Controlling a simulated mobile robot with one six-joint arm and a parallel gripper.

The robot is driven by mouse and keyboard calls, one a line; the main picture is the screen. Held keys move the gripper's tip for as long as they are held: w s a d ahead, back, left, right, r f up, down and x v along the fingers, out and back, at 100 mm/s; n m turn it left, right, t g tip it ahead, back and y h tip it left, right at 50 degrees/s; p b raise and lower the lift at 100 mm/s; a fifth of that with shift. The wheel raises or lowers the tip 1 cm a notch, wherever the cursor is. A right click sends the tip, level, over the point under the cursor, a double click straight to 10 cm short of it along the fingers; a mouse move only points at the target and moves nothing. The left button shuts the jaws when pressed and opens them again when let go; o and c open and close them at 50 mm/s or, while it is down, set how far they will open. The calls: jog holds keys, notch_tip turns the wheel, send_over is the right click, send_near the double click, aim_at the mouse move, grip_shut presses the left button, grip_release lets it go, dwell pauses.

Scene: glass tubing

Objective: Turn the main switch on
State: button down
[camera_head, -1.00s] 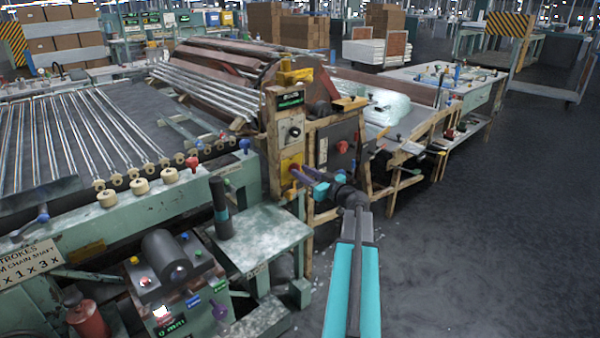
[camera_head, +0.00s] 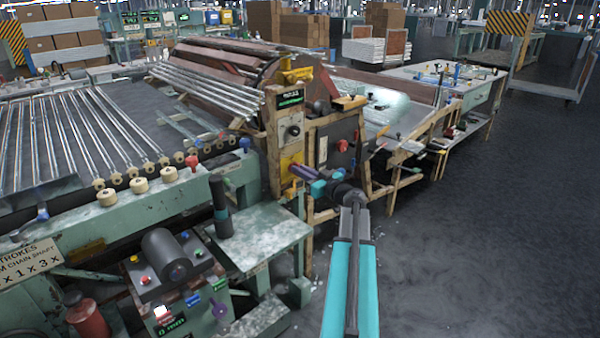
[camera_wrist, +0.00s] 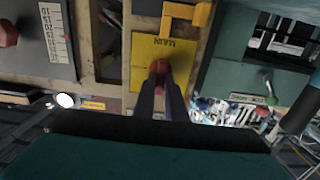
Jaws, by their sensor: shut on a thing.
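The main switch is a red knob (camera_wrist: 160,66) on a yellow plate (camera_wrist: 145,45), whose lettering reads MAIN upside down in the wrist view. In the head view the yellow plate (camera_head: 287,160) is on the wooden post of the machine, and my gripper hides the knob. My gripper (camera_head: 295,169) reaches the plate from the right. In the wrist view the dark fingers of my gripper (camera_wrist: 160,75) are closed on the red knob. The knob's exact angle is hard to tell.
Above the plate on the post is a round dial (camera_head: 292,131). A grey panel with a red knob (camera_head: 342,146) is just right of the post. A green side table (camera_head: 255,238) stands below left. The floor at right (camera_head: 470,240) is clear.

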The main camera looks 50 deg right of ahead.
jog(key=shift+f+m+b, duration=0.15)
jog(key=shift+m+b, duration=0.25)
jog(key=shift+b, duration=0.1)
jog(key=shift+d+f+m+b, duration=0.15)
jog(key=shift+m+b, duration=0.45)
jog(key=shift+m, duration=2.25)
jog(key=shift+d+r+m+b, duration=0.1)
jog(key=shift+m+b, duration=0.55)
jog(key=shift+m, duration=2.25)
jog(key=shift+d+f+m+b, duration=0.15)
jog(key=shift+m+b, duration=0.45)
jog(key=shift+m, duration=2.25)
jog(key=c, duration=1.8)
grip_release()
